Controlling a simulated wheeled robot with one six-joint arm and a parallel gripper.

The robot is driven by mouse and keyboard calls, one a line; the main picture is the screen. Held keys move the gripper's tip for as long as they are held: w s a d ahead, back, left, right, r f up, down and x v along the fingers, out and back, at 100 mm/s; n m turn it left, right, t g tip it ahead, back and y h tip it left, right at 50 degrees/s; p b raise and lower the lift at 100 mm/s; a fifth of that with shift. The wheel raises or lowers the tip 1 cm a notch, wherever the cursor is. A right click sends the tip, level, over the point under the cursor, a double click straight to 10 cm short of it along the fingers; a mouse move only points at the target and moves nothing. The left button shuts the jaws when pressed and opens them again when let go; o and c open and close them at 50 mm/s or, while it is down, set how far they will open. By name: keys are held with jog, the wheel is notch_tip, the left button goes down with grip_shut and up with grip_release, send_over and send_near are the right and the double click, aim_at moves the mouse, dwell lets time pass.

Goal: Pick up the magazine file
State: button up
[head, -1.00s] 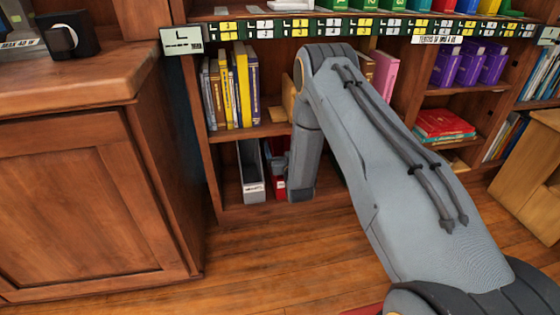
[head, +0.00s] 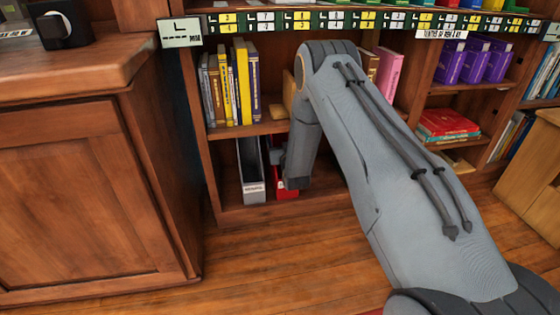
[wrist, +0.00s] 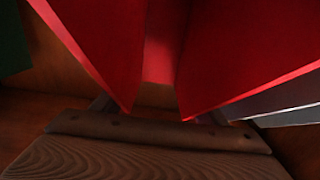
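A red magazine file (head: 287,188) stands on the bottom shelf of the bookcase, partly hidden behind my arm in the head view. In the wrist view, the two walls of the red file (wrist: 235,55) fill most of the picture. My gripper (wrist: 160,110) is low at the file, with one finger outside each wall. The fingers look spread, with a small gap to the near lower corners; contact further in is hidden. A grey magazine file (head: 253,185) with a white label stands just left of the red one.
A wooden cabinet (head: 90,190) stands at the left. Purple binders (head: 470,62) and red books (head: 447,123) are at the right. The wooden floor in front is clear.

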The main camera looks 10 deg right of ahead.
jog(key=c, duration=0.8)
jog(key=shift+c, duration=0.2)
jog(key=shift+r, duration=0.2)
jog(key=shift+c, duration=0.2)
